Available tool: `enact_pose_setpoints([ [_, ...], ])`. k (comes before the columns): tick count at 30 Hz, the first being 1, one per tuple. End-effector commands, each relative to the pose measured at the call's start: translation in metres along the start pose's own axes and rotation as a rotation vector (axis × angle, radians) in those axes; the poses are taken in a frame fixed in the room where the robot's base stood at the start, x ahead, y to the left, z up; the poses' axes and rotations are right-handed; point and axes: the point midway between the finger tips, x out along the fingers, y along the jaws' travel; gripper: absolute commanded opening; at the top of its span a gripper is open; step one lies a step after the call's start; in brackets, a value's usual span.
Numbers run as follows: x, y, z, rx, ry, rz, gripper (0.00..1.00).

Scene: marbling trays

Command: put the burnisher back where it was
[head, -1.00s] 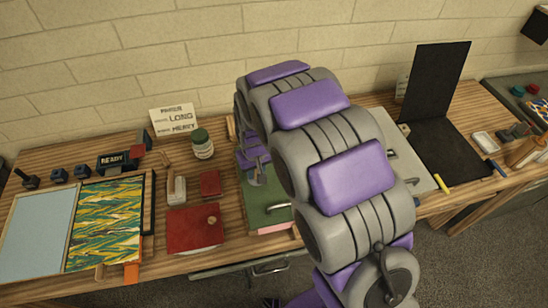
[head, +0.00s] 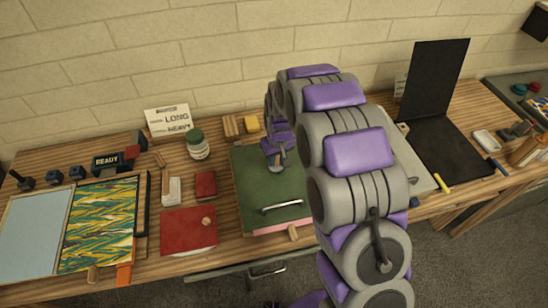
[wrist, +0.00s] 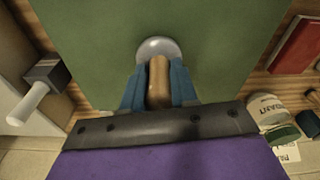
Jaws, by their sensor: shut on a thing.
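The burnisher has a tan wooden handle (wrist: 158,88) and a rounded grey end (wrist: 157,47). My gripper (wrist: 158,76) is shut on the handle, with one blue finger on each side. In the head view my gripper (head: 278,146) is over the upper middle of a green board (head: 255,195), and the grey end (head: 276,167) shows below it. The green board also fills the middle of the wrist view (wrist: 90,35). I cannot tell whether the burnisher touches the board.
A metal handle (head: 281,208) lies near the board's front edge. A red book (head: 188,232), a small red block (head: 205,185) and a green-capped jar (head: 198,146) stand left. A yellow block (head: 251,124) is behind. A black panel (head: 436,80) stands right.

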Motion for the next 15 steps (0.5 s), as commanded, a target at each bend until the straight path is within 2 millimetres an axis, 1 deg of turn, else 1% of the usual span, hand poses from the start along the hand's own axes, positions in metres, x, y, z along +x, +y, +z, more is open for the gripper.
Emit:
enact_pose_setpoints([
  [7, 0.0026, -0.0057, -0.0035, -0.001, -0.002, 0.007, 0.0],
  [8, 0.0031, -0.0062, -0.0037, -0.001, -0.002, 0.007, 0.29],
  [15, 0.003, -0.0061, -0.0042, -0.001, -0.001, 0.007, 0.52],
])
